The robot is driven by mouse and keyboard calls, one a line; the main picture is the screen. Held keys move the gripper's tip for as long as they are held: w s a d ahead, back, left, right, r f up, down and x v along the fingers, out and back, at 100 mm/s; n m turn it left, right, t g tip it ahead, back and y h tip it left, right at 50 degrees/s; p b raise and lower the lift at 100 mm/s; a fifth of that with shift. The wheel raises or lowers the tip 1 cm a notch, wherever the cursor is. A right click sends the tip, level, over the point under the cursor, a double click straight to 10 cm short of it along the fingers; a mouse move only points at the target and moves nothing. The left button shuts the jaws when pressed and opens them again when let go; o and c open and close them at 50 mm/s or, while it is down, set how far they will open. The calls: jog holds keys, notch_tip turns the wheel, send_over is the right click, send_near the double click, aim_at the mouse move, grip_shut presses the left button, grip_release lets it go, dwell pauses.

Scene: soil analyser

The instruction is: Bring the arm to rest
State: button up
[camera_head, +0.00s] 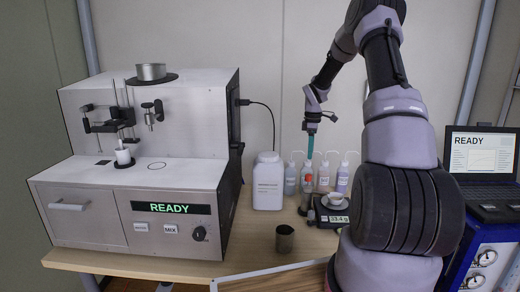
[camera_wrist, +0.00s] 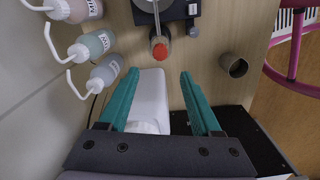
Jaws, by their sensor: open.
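My arm (camera_head: 398,120) rises on the right of the head view and bends over at the top. My gripper (camera_head: 310,146) hangs down above the back of the bench, near the wash bottles. In the wrist view, the two teal fingers of my gripper (camera_wrist: 160,80) are spread wide apart with nothing between them held. A white jug (camera_wrist: 150,98) lies below and between the fingers in that view, apart from them as far as I can tell. The jug also stands left of my gripper in the head view (camera_head: 268,182).
The soil analyser (camera_head: 150,160) stands on the left, its display reading READY. Several wash bottles (camera_head: 323,176) stand at the back. A scale (camera_head: 332,215) with a small bowl (camera_head: 338,199) and a dark metal cup (camera_head: 284,240) are on the bench. A laptop (camera_head: 480,155) is at right.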

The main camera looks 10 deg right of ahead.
jog(key=s+a+r+m+t, duration=0.2)
jog(key=s+a+r+m, duration=0.4)
jog(key=r, duration=0.5)
jog(key=s+a+r+m+t, duration=0.1)
jog(key=s+a+r, duration=0.3)
jog(key=s+r, duration=0.5)
jog(key=s+a+r+m+t, duration=0.1)
jog(key=s+a+r+m, duration=0.1)
jog(key=s, duration=0.5)
jog(key=s+a+r+m+t+y, duration=0.1)
jog(key=s+a+r+m, duration=0.2)
jog(key=s, duration=0.3)
jog(key=s+a+r+m+t+y, duration=0.1)
jog(key=s+a+r+m+t, duration=0.1)
jog(key=s, duration=0.5)
jog(key=shift+s+a+r+m, duration=0.3)
jog(key=shift+a+r+m, duration=0.3)
jog(key=shift+m, duration=0.6)
jog(key=shift+d, duration=0.1)
